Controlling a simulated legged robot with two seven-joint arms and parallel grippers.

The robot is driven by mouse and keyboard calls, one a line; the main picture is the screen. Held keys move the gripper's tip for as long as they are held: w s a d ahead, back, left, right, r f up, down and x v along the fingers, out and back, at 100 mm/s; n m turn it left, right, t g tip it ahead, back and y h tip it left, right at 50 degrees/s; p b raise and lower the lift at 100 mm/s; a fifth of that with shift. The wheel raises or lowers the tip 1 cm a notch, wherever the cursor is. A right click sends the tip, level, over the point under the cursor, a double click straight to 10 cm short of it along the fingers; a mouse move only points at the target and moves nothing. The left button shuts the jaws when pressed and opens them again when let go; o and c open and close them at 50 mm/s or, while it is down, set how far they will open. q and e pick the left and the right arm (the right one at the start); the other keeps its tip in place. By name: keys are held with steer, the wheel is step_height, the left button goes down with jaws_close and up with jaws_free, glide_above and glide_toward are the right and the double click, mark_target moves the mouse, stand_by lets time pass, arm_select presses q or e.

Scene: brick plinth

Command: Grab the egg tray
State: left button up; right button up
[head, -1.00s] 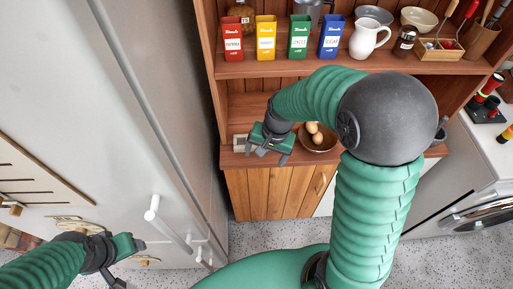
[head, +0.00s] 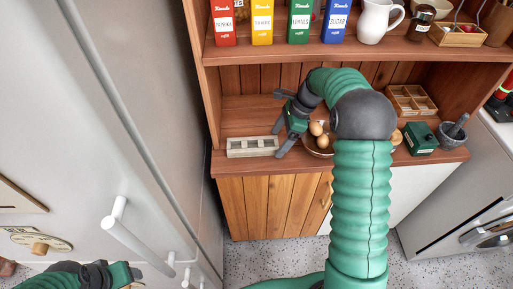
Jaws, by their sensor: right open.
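The egg tray (head: 252,147) appears to be the pale, low tray with a row of hollows lying on the left part of the wooden counter. It looks empty. My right gripper (head: 279,122) is open and empty just right of and behind the tray, with one finger near the tray's right end. I cannot tell whether that finger touches it. My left gripper (head: 134,275) is low at the left by the white door, partly cut off by the frame's lower edge, and its jaws are unclear.
A bowl of brown eggs (head: 317,141) stands right beside my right gripper, partly hidden by my arm. A wooden divided box (head: 411,101), a green box (head: 421,138) and a grey mortar (head: 452,135) stand farther right. A shelf (head: 280,50) with colored boxes overhangs the counter.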

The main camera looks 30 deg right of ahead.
mark_target(250, 143)
steer(key=a, duration=0.2)
steer(key=w+a, duration=0.1)
steer(key=a, duration=0.2)
steer(key=shift+w+a+r, duration=0.3)
steer(key=shift+w+a, duration=0.1)
steer(key=a, duration=0.1)
steer(key=w, duration=0.1)
steer(key=a+b, duration=0.1)
steer(key=shift+w+a+f, duration=0.25)
steer(key=shift+w+a, duration=0.05)
steer(key=shift+w, duration=0.1)
steer(key=shift+f+b, duration=0.35)
steer(key=shift+f, duration=0.2)
steer(key=shift+a+r, duration=0.1)
steer(key=shift+a, duration=0.3)
steer(key=shift+c, duration=0.4)
steer(key=shift+w+a, duration=0.1)
steer(key=c, duration=0.5)
steer(key=shift+d, duration=0.25)
steer(key=c, duration=0.7)
arm_select(q)
steer(key=shift+a+f, duration=0.3)
steer(key=shift+f, duration=0.25)
steer(key=shift+a+f, duration=0.3)
steer(key=shift+f, duration=0.2)
arm_select(e)
steer(key=shift+c, duration=1.3)
